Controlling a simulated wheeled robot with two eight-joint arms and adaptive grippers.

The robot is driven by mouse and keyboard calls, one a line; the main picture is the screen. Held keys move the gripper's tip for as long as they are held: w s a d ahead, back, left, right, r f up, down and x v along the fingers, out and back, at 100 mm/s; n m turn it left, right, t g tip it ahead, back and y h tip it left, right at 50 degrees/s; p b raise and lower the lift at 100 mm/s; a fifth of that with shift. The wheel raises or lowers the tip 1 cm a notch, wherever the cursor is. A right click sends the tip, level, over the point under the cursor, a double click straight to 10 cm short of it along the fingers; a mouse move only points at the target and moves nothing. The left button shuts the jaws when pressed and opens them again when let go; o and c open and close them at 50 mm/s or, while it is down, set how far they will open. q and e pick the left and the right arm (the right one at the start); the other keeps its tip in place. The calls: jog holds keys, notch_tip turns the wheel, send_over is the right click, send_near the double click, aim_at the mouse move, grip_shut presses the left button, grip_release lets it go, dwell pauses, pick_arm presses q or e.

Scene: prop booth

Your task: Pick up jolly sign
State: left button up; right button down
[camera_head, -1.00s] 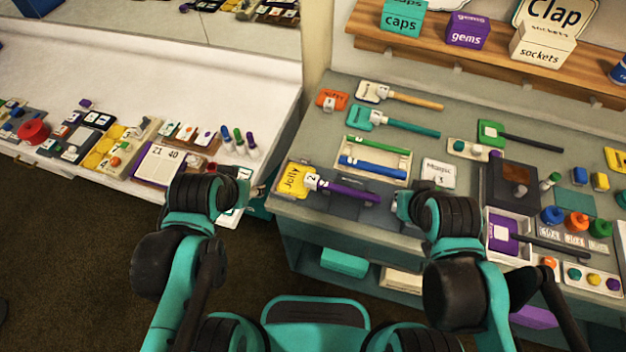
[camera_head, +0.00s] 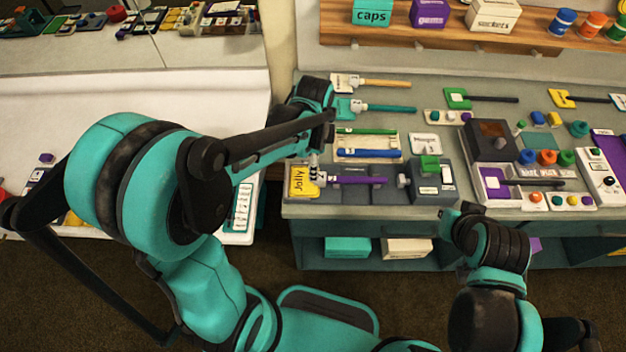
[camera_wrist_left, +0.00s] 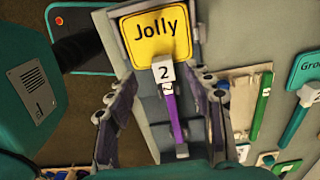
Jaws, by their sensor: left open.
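The jolly sign has a yellow plate (camera_head: 304,182) reading "Jolly", a white collar marked 2 and a purple handle (camera_head: 358,180). It lies on a dark grey holder at the front left of the counter. My left gripper (camera_head: 316,166) hangs over the sign near the collar. In the left wrist view my left gripper (camera_wrist_left: 165,85) is open, with one finger on each side of the purple handle (camera_wrist_left: 172,112). The yellow plate (camera_wrist_left: 155,32) is beyond the fingertips. Whether the fingers touch it I cannot tell. My right gripper (camera_head: 450,214) is near the counter's front edge; its fingers are unclear.
A tray with a green and a blue sign handle (camera_head: 368,153) lies just behind the jolly sign. A teal sign (camera_head: 375,107) lies farther back. A dark block with a green top (camera_head: 431,178) stands to the right. A white side table (camera_head: 210,103) is at left.

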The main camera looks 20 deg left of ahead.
aim_at(307, 179)
pick_arm(q)
notch_tip(307, 179, down, 6)
jog(key=shift+w+d+f+b, duration=0.1)
jog(key=shift+w+f+b, duration=0.1)
jog(key=shift+b, duration=1)
grip_shut()
